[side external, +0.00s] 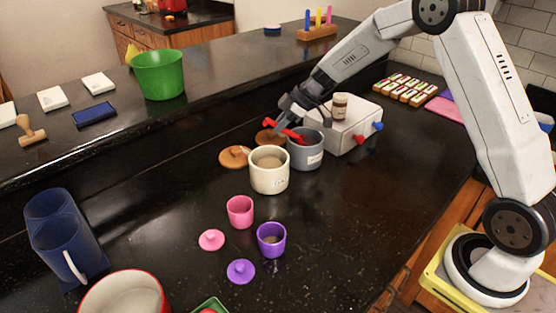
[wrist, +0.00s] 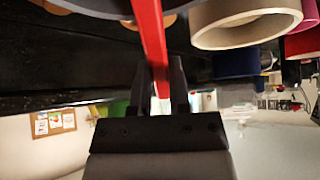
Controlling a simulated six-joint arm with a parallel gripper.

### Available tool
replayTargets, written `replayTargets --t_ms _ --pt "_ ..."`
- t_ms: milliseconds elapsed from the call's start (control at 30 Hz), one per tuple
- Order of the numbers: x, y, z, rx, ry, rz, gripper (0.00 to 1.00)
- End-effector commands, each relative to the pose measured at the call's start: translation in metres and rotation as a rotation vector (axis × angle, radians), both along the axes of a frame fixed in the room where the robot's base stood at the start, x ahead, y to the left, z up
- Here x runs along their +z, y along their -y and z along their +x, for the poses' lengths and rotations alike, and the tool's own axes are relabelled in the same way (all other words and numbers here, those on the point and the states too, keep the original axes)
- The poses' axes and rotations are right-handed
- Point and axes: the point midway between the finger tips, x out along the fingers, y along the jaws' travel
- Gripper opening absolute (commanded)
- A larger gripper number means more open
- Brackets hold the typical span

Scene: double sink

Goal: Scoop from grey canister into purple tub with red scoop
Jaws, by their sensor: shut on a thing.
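My gripper (side external: 292,112) is shut on the red scoop (side external: 283,129), above the grey canister. In the wrist view my gripper (wrist: 162,88) holds the scoop's red handle (wrist: 150,38) between its fingers. The grey canister (side external: 307,155) stands on the black counter beside a cream canister (side external: 269,175). The scoop's far end is hidden in the side view, so I cannot tell whether it is inside the grey canister. The purple tub (side external: 271,241) stands open nearer the camera, with some brownish content in it. A purple lid (side external: 241,271) lies beside it.
A pink tub (side external: 240,211) and pink lid (side external: 211,240) are left of the purple tub. Brown lids (side external: 234,157) lie behind the cream canister. A white box (side external: 350,128) with a small jar (side external: 339,106) is right of the grey canister. Counter right of the purple tub is clear.

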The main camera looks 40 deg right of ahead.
Motion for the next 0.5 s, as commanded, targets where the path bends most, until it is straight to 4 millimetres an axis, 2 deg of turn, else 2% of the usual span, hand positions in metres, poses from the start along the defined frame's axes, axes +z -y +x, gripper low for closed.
replayTargets --t_ms 500 --pt "-0.022 0.010 -0.010 -0.001 -0.006 0.001 0.00"
